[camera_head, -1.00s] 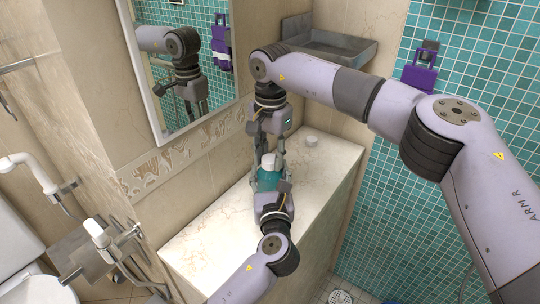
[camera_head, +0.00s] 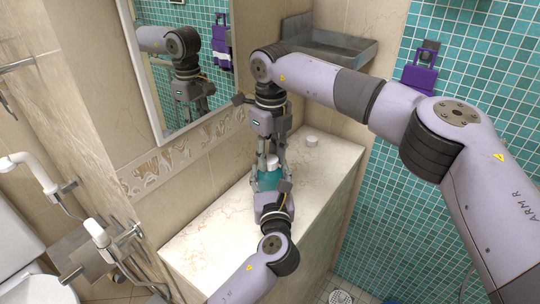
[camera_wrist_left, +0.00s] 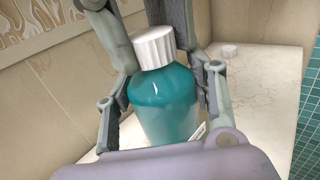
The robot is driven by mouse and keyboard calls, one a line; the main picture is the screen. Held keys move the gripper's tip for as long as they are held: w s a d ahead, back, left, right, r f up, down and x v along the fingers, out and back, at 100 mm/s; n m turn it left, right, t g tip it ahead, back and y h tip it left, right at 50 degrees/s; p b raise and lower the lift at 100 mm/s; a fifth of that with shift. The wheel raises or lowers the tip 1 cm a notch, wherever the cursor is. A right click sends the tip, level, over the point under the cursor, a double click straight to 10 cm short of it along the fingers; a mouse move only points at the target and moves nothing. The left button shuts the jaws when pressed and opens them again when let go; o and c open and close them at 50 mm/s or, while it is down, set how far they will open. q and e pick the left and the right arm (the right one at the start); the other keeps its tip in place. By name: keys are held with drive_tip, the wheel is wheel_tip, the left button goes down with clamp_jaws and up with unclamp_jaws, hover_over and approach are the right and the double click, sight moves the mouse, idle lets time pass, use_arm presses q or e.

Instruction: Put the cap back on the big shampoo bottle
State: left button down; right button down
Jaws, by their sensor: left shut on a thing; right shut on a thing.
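The big shampoo bottle (camera_head: 267,182) is teal and stands upright on the counter. My left gripper (camera_head: 269,188) is shut around its body from the near side. In the left wrist view the bottle (camera_wrist_left: 165,105) is between the left gripper's fingers. The white ribbed cap (camera_wrist_left: 153,47) sits on the bottle's top, with no gap visible; it also shows in the head view (camera_head: 272,162). My right gripper (camera_head: 271,160) comes down from above and is shut on the cap, a finger on each side. The bottle's neck and thread are hidden.
A small white round item (camera_head: 311,141) lies on the marble counter (camera_head: 215,245), right of the grippers. A mirror (camera_head: 190,70) and tiled wall are close behind on the left. The counter's near left part is clear.

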use_arm(q)
drive_tip(key=shift+a+f, duration=0.15)
drive_tip(key=shift+f, duration=0.1)
use_arm(e)
drive_tip(key=m, duration=0.6)
drive_tip(key=shift+f+m, duration=0.1)
drive_tip(key=shift+m, duration=0.2)
drive_tip(key=m, duration=0.4)
drive_tip(key=shift+s+m, duration=0.1)
drive_tip(key=shift+m, duration=0.3)
drive_tip(key=c, duration=1.1)
unclamp_jaws()
drive_tip(key=shift+d, duration=0.1)
wheel_tip(320, 180, up, 12)
